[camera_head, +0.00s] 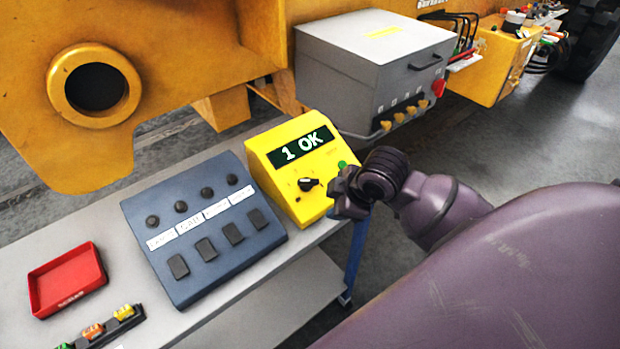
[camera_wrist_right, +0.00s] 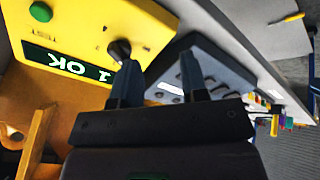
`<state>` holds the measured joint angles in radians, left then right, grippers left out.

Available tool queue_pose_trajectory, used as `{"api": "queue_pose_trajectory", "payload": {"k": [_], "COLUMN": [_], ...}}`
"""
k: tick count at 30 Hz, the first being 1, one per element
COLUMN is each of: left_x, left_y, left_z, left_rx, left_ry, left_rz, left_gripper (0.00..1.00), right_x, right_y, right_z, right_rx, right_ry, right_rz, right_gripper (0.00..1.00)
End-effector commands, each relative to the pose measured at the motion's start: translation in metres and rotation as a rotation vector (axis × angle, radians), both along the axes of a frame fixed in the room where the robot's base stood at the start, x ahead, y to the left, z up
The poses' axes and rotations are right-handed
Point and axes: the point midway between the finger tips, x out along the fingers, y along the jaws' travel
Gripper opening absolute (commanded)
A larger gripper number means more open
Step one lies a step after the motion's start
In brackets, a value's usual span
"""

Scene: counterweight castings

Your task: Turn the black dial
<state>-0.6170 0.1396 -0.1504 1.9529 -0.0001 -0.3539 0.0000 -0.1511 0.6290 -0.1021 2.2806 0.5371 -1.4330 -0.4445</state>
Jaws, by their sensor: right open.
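The black dial (camera_head: 307,184) is a small knob with a light mark on the front slope of the yellow tester box (camera_head: 262,160). The box's dark display (camera_head: 300,146) reads "1 OK". My right gripper (camera_head: 347,194) is just right of the box in the head view, apart from the dial as far as I can tell. In the right wrist view, the dial (camera_wrist_right: 120,50) shows near the tip of the left finger, and my open gripper (camera_wrist_right: 158,60) has nothing between its fingers. My left gripper is out of view.
A green button (camera_head: 342,165) is on the box near my gripper. A blue-grey panel (camera_head: 205,230) with buttons and labels is beside the box on the bench. A red tray (camera_head: 68,279) lies at the left. A grey cabinet (camera_head: 372,65) stands behind.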

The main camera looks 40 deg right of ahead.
Motion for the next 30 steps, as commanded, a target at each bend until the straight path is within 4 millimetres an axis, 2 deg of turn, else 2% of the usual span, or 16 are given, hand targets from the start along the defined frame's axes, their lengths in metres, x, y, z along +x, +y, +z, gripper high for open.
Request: {"api": "queue_pose_trajectory", "payload": {"k": [1, 6, 12, 17, 30], "left_x": [0.000, 0.001, 0.001, 0.001, 0.001], "left_y": [0.000, 0.000, 0.000, 0.000, 0.000], "left_z": [0.001, 0.002, 0.003, 0.003, 0.005], "left_rx": [0.000, 0.000, 0.001, 0.001, 0.001], "left_ry": [-0.001, -0.005, -0.006, -0.006, -0.005], "left_rz": [0.000, 0.000, -0.001, -0.001, -0.001], "left_gripper": [0.43, 0.43, 0.43, 0.43, 0.43], "right_x": [0.015, 0.046, 0.058, 0.065, 0.102], "right_y": [-0.008, -0.021, -0.026, -0.024, -0.013], "right_z": [0.012, 0.041, 0.053, 0.041, -0.018], "right_rx": [-0.029, -0.079, -0.097, -0.095, -0.095], "right_ry": [-0.021, -0.063, -0.080, -0.078, -0.078], "right_rz": [0.054, 0.184, 0.234, 0.234, 0.233], "right_gripper": [0.40, 0.40, 0.40, 0.40, 0.40]}}
